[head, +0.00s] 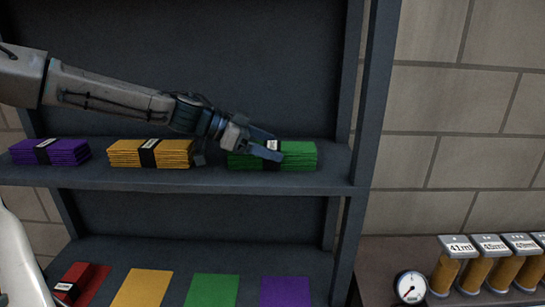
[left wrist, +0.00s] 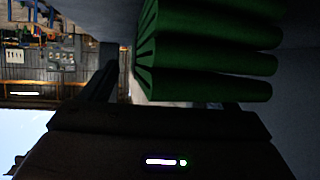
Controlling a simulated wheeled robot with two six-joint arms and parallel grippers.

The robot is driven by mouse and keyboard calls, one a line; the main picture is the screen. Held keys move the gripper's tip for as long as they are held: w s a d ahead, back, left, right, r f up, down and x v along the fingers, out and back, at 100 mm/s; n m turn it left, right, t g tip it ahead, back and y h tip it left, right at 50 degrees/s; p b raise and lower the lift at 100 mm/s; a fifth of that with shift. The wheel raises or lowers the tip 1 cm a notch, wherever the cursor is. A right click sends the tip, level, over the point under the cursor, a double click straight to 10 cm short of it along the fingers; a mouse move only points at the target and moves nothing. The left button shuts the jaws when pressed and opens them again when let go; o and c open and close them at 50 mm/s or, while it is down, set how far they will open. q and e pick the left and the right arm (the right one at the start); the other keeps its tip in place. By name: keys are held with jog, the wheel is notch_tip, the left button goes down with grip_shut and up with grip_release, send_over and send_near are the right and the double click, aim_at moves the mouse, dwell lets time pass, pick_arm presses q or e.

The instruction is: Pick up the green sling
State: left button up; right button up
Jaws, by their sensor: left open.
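The green sling (head: 302,155) is a folded, layered bundle with a black labelled band, lying on the right part of the upper shelf. My left gripper (head: 268,143) is open at the sling's left and front side, with its fingertips overlapping the bundle and band in the head view. In the left wrist view the green sling (left wrist: 205,50) shows as thick green folds just ahead of the dark gripper body. One dark finger (left wrist: 100,82) stands to the left of the folds; the other is hard to make out. Contact cannot be told. My right gripper is not in view.
A yellow sling (head: 175,154) and a purple sling (head: 68,152) lie further left on the same shelf. The lower shelf holds a red sling (head: 72,284) and yellow, green (head: 212,290) and purple coloured patches. A shelf post (head: 372,110) stands to the right, with a gauge (head: 410,287) and labelled cylinders beyond.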

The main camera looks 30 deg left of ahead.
pick_arm(q)
jog(key=shift+a, duration=0.1)
jog(key=shift+c, duration=0.4)
jog(key=c, duration=1.3)
jog(key=shift+r, duration=0.1)
